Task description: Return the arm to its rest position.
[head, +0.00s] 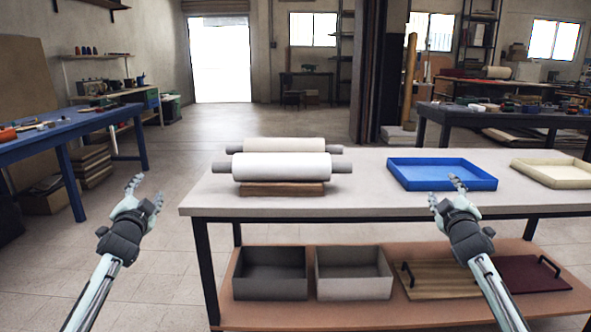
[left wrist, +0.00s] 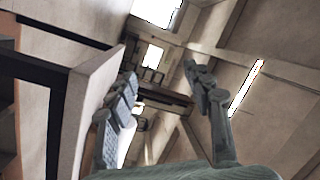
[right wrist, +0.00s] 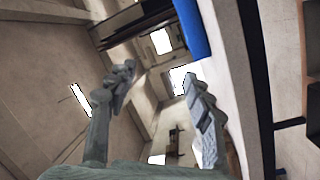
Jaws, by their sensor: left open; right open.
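My left gripper (head: 146,192) is open and empty, held in the air left of the table (head: 400,210). Its two spread fingers show in the left wrist view (left wrist: 165,100), with the table's edge beside them. My right gripper (head: 443,190) is open and empty in front of the table's front edge, and its fingertips overlap the blue tray (head: 440,184) in the head view. I cannot tell how near they are to the tray. In the right wrist view the open fingers (right wrist: 160,90) hold nothing, and part of the blue tray shows above them.
Two white rollers (head: 280,168) lie on the table over a wooden base (head: 282,189). A cream tray (head: 556,170) stands at the right. The lower shelf (head: 300,316) holds two grey bins, a wooden board and a dark red board. A blue workbench (head: 60,128) stands at the left.

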